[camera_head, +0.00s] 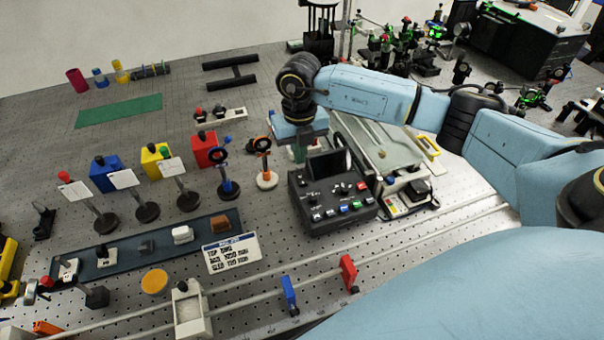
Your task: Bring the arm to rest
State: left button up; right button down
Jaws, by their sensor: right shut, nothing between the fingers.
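My right arm (370,92) comes in from the right side, light blue with black joints. Its wrist bends down at the middle of the bench, and my right gripper (299,152) points down just behind the black control box (332,195). The gripper is shut and holds nothing. Its fingertips are small and partly hidden, so I cannot tell how close they are to the box. My left gripper is not in view.
Blue, yellow and red blocks (105,173) stand at the left behind white cards on posts. Two ring mounts (265,178) stand left of the control box. A tray device (375,140) is under the forearm.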

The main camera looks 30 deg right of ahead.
jog(key=shift+r+p, duration=0.45)
jog(key=shift+r, duration=0.45)
